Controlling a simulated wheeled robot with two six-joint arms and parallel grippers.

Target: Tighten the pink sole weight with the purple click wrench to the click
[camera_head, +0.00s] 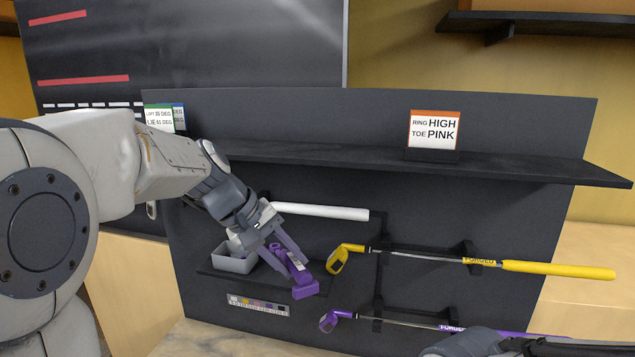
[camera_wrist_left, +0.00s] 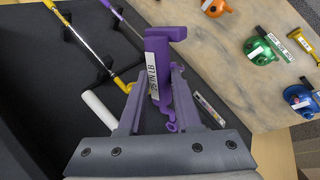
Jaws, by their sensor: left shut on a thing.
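My left gripper (camera_head: 284,254) is shut on the purple click wrench (camera_head: 305,291) in front of the dark rack panel. In the left wrist view the wrench (camera_wrist_left: 158,55) stands between the two fingers (camera_wrist_left: 156,88), with a white label on its side and a wider block at its far end. A small purple ring shows at its near end. The pink sole weight cannot be made out in either view. A dark grey part of my right arm (camera_head: 470,344) shows at the bottom right of the head view; its fingers cannot be made out.
The rack panel (camera_head: 480,125) holds a yellow club (camera_head: 555,269), a purple club (camera_head: 332,320) and a white grip (camera_head: 320,211). A grey bin (camera_head: 234,261) sits on a small shelf. A sign (camera_head: 434,130) reads RING HIGH, TOE PINK. Orange, green and blue heads (camera_wrist_left: 258,52) lie on the bench.

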